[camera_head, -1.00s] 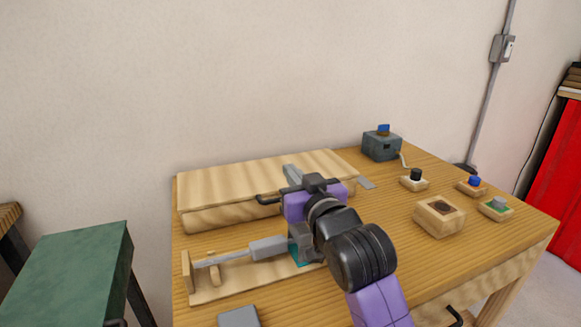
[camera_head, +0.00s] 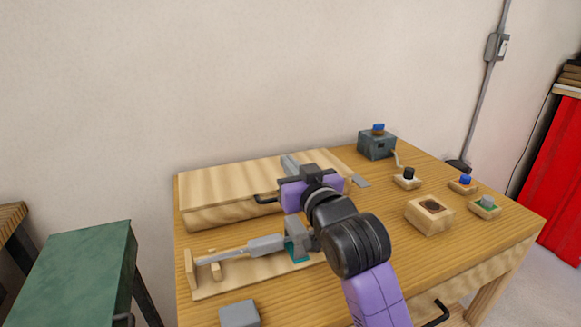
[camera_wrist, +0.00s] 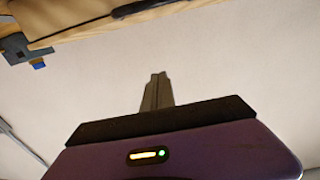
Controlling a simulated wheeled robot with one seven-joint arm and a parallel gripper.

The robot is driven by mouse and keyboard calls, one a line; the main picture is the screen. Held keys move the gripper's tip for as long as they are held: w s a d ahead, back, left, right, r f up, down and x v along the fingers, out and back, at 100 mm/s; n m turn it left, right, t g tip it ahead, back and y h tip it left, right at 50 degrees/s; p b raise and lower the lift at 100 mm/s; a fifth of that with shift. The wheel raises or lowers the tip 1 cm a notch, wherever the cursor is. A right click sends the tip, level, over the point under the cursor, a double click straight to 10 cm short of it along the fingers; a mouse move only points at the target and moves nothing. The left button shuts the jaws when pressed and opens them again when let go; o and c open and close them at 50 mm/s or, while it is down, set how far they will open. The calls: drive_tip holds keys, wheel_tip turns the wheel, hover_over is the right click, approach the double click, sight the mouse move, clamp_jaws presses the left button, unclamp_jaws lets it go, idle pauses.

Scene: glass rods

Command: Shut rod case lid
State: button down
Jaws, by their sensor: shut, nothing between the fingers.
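The rod case (camera_head: 225,213) is a long pale wooden box at the back left of the table. Its lid (camera_head: 235,183) lies flat over the box and looks closed. A dark handle (camera_head: 265,199) shows at its front, partly hidden by my wrist; the handle and a wooden edge also show at the top of the wrist view (camera_wrist: 140,8). My gripper (camera_head: 289,163) is shut and empty, its fingers in front of the lid's top in the head view. In the wrist view the fingers (camera_wrist: 157,78) stand apart from the wood, against the wall.
A wooden stand with a glass-like rod and grey holder (camera_head: 265,244) lies in front of the case. A grey crank box (camera_head: 377,145), a wooden block with a hole (camera_head: 429,214) and several small knobbed blocks stand right. A grey block (camera_head: 239,314) is at the front.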

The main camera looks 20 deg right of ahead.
drive_tip(key=s+f+g+p, duration=0.1)
drive_tip(key=s+f+p, duration=0.2)
drive_tip(key=s, duration=1.3)
drive_tip(key=s+f+g+p, duration=0.1)
drive_tip(key=s+f+p, duration=0.2)
drive_tip(key=s, duration=1.4)
drive_tip(key=s+a+f+g+p, duration=0.1)
drive_tip(key=s+f+p, duration=0.3)
drive_tip(key=s, duration=1.3)
drive_tip(key=shift+f, duration=0.75)
drive_tip(key=shift+s+a, duration=0.1)
